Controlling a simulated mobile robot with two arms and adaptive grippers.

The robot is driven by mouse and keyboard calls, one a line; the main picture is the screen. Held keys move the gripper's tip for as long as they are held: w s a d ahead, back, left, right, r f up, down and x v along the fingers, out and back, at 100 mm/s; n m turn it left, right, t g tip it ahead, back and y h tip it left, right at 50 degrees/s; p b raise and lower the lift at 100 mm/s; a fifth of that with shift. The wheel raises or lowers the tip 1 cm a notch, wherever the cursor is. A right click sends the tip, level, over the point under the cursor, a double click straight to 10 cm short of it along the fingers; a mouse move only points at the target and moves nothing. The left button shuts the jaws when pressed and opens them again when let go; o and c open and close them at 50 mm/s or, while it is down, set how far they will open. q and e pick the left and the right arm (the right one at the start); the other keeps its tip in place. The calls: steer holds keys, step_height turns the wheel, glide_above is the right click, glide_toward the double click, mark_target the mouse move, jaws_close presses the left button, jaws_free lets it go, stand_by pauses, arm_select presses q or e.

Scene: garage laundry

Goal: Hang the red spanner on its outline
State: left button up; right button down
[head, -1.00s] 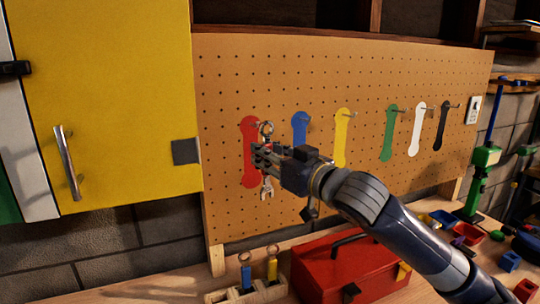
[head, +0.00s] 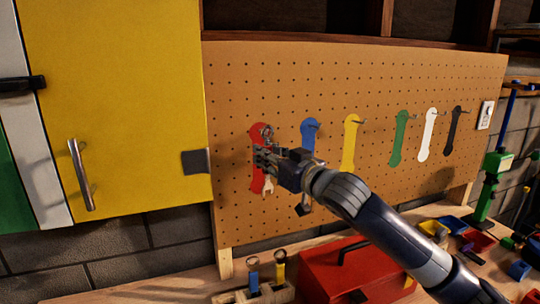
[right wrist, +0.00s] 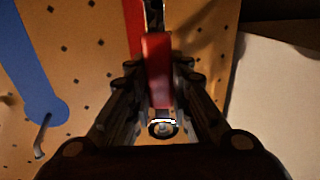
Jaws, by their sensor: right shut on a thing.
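The red spanner (right wrist: 157,68) is in my right gripper (head: 262,158), which is shut on its red handle. In the head view its ring end is up and its open steel jaw (head: 268,184) points down; the fingers hide most of the handle. It hangs upright in front of the red outline (head: 256,182) on the pegboard, overlapping its right side. In the right wrist view the ring (right wrist: 163,128) shows between the fingers with something bright inside it. I cannot tell whether the ring is around the hook. My left gripper is not in view.
The pegboard (head: 370,85) also carries blue (head: 309,135), yellow (head: 349,145), green, white and black outlines with hooks. Below are a red toolbox (head: 335,272) and a wooden holder (head: 250,295) with blue and yellow-handled tools. A yellow cabinet (head: 115,90) stands at the left.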

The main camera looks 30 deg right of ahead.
steer(key=shift+w+d+f+p, duration=0.15)
steer(key=shift+w+f, duration=0.2)
steer(key=shift+w, duration=0.25)
steer(key=shift+w+d+f+p, duration=0.15)
steer(key=shift+w+f, duration=0.15)
steer(key=shift+w, duration=0.25)
steer(key=c, duration=1.4)
jaws_free()
steer(key=shift+f, duration=0.1)
